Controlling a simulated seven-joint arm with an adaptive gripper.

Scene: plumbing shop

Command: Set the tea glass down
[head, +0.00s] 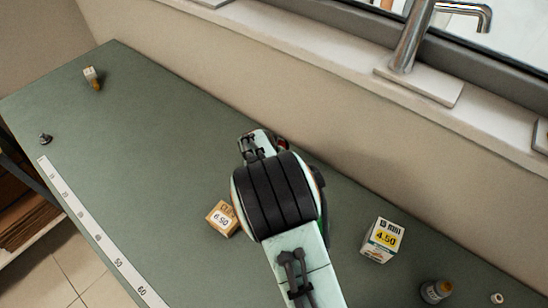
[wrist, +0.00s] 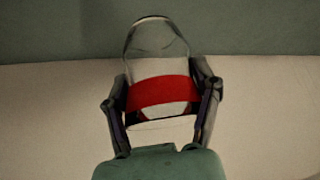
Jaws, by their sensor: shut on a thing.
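The tea glass (wrist: 158,68) is a clear glass with a wide red band, seen in the wrist view. My gripper (wrist: 165,110) is shut on it, with one finger on each side at the height of the red band. In the head view my arm hides most of the gripper and the glass; only a small bit of red (head: 283,144) shows beside the wrist. I cannot tell from these views whether the glass touches the green counter (head: 150,130).
A box marked 6.50 (head: 221,219) stands left of my arm, and a box marked 4.50 (head: 381,241) to its right. A wall runs behind the counter. The counter's left half is mostly clear.

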